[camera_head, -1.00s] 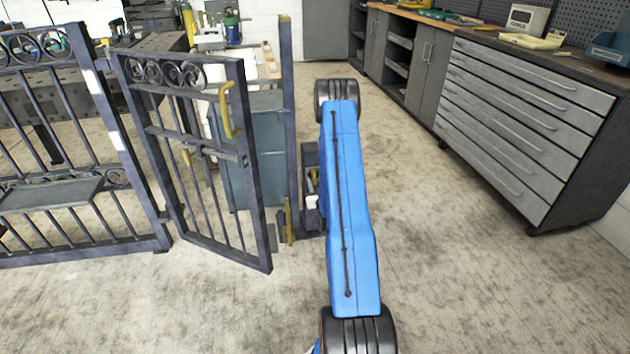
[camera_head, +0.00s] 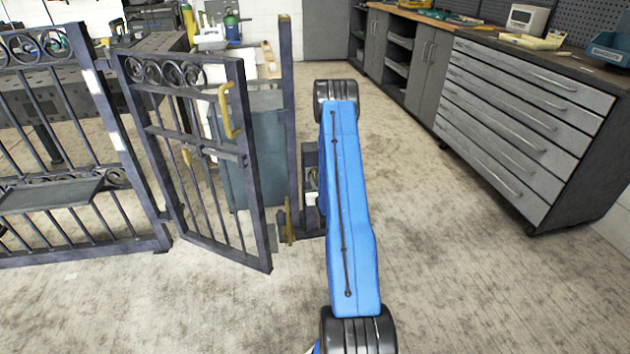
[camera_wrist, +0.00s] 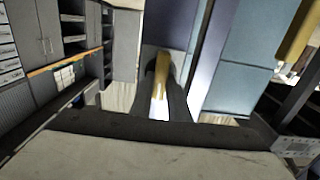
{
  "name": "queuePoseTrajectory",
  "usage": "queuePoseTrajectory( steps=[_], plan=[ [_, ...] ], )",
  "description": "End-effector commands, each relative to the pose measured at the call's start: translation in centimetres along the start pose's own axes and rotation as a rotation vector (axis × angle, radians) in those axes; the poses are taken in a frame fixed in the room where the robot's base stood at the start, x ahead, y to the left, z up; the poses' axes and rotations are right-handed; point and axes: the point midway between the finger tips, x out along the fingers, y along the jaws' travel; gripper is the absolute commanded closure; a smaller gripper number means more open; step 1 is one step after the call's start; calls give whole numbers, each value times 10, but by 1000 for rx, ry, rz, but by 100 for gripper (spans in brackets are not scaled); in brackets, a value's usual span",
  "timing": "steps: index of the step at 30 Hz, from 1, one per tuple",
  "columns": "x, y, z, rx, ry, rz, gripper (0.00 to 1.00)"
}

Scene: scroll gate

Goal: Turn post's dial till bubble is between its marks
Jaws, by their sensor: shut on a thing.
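The gate post (camera_head: 287,110) stands upright right of the open gate leaf (camera_head: 195,150), with a yellow top. In the wrist view my gripper (camera_wrist: 164,88) is shut on a narrow yellow piece (camera_wrist: 162,66), which looks like the dial's handle. The piece shows between the two dark fingers, with a bright white patch lower down. The bubble and its marks cannot be made out in either view.
A brass-coloured bar (camera_head: 289,222) stands at the post's foot. A blue-grey bin (camera_head: 262,150) is behind the gate leaf and post. A grey drawer cabinet (camera_head: 520,120) stands at the right, with open floor between it and my arm.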

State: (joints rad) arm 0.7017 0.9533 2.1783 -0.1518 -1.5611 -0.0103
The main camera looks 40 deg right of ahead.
Motion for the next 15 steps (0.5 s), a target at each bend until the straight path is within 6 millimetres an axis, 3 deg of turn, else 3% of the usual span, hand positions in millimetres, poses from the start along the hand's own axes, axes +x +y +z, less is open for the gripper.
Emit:
queuePoseTrajectory(
  steps=[14,15],
  plan=[
    [0,1,0,83,0,0,100],
    [0,1,0,83,0,0,77]
  ],
)
